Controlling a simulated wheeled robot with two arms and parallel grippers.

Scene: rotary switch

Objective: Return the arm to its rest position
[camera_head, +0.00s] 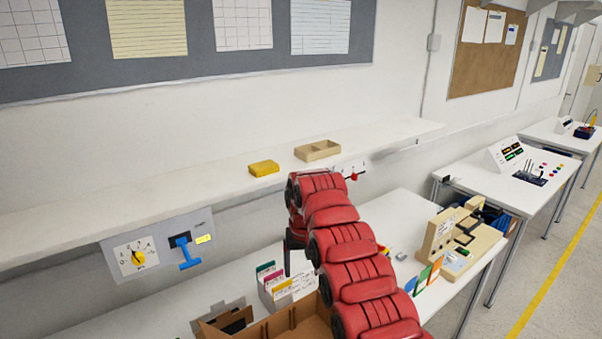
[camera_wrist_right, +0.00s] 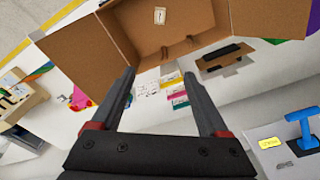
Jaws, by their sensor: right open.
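My right arm (camera_head: 345,250), red with black joints, reaches up from the lower right in the head view and bends down at its far end. The dark wrist part (camera_head: 294,238) shows there, but the fingertips are hard to make out. In the right wrist view my right gripper (camera_wrist_right: 159,74) has its two dark fingers spread apart with nothing between them, above the table and a cardboard box (camera_wrist_right: 178,22). The rotary switch (camera_head: 138,258), a yellow knob on a white dial, sits on the wall panel at left, apart from the arm. My left gripper is not in view.
A blue lever (camera_head: 185,252) juts from the same panel. A card holder (camera_head: 285,288) and an open box (camera_head: 265,328) stand near the wrist. A shelf (camera_head: 100,205) holds a yellow block (camera_head: 264,168) and a wooden tray (camera_head: 318,151). A wooden fixture (camera_head: 440,240) stands right.

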